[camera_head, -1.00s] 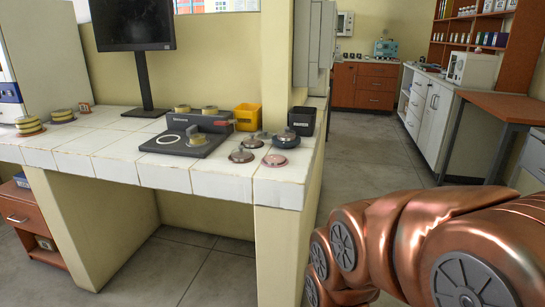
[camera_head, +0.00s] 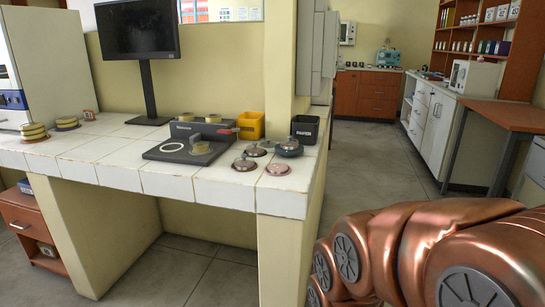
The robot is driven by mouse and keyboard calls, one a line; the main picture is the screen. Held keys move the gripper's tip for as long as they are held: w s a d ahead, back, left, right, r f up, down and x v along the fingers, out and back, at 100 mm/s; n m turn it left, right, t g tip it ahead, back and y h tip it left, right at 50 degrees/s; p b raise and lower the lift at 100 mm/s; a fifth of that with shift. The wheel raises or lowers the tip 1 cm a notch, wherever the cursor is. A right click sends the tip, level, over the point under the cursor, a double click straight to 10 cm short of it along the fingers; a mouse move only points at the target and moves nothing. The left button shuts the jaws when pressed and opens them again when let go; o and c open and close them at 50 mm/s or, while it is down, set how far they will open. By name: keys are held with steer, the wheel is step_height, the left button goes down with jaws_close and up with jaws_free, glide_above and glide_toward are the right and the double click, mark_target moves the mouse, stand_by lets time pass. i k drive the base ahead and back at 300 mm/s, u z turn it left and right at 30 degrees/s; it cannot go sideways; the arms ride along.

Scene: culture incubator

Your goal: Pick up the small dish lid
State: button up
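Several small round dishes or lids lie at the right end of the white tiled bench (camera_head: 215,190). One is a reddish-brown disc with a knob (camera_head: 244,163), and one is a flat pinkish disc (camera_head: 278,169) near the front edge. A greenish disc (camera_head: 256,151) lies behind them, and a dark round dish with a knob (camera_head: 289,147) is at the right. I cannot tell which of these is the small dish lid. My copper-coloured arm fills the lower right, apart from the bench. My gripper is outside the picture.
A dark grey device (camera_head: 190,146) with a white ring sits left of the discs. A yellow bin (camera_head: 251,125) and a black bin (camera_head: 305,129) stand behind. A monitor (camera_head: 139,30) stands at the back. Stacked yellow dishes (camera_head: 33,132) are at left. The floor right of the bench is clear.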

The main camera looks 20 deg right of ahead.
mark_target(268, 144)
steer(key=u, duration=0.45)
steer(key=k, duration=1.1)
steer(key=z, duration=0.65)
steer(key=i, duration=1.5)
steer(key=u, duration=0.55)
